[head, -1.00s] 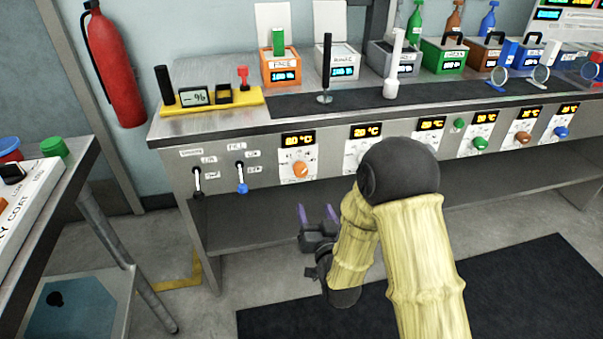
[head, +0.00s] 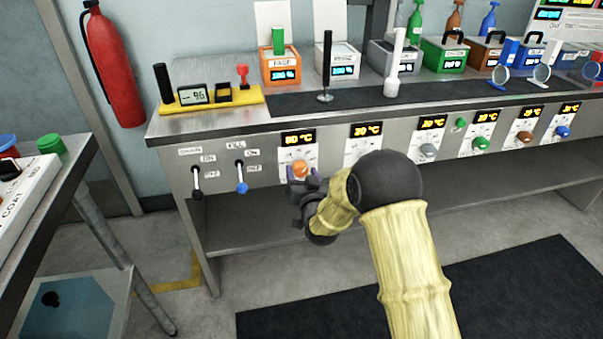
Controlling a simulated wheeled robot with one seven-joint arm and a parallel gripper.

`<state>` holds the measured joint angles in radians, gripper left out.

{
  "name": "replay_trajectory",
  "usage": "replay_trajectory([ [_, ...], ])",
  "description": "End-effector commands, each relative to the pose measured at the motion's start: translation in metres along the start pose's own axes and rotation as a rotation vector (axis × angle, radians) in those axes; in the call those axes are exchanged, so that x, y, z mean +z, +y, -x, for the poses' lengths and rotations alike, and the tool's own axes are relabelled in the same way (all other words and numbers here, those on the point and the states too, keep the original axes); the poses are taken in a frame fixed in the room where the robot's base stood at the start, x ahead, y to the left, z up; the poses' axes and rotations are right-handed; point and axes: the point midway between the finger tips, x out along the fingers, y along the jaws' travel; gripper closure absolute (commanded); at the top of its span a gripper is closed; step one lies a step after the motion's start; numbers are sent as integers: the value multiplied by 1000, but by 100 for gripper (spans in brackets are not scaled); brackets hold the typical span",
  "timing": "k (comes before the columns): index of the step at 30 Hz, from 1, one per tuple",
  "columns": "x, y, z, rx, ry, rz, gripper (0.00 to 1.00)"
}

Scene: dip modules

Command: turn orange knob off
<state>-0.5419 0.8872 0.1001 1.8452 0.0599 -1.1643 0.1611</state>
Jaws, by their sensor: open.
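The orange knob (head: 300,169) sits on a white plate on the bench's front panel, under a small display (head: 298,138) that seems to read 80 °C. My gripper (head: 302,174) is at the knob, with its two purple-tipped fingers apart, one to the left and one to the right of the knob's lower part. I cannot tell whether the fingers touch it. The gripper body covers the area just below the knob.
Two switch levers, one black (head: 196,182) and one blue-tipped (head: 241,175), are left of the knob. A grey knob (head: 428,151), a green knob (head: 480,143) and others line the panel to the right. A side table (head: 78,185) stands at the left.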

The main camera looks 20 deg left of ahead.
Motion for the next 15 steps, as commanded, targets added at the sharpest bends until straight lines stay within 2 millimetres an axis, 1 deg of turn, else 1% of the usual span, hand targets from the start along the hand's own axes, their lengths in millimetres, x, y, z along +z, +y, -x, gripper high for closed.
replay_trajectory([
  [1,0,0,-5,0,1,0,41],
  [5,0,0,-12,0,1,0,41],
  [13,0,0,-13,0,0,0,41],
  [14,0,0,-13,0,0,0,45],
  [15,0,0,-12,0,0,0,53],
])
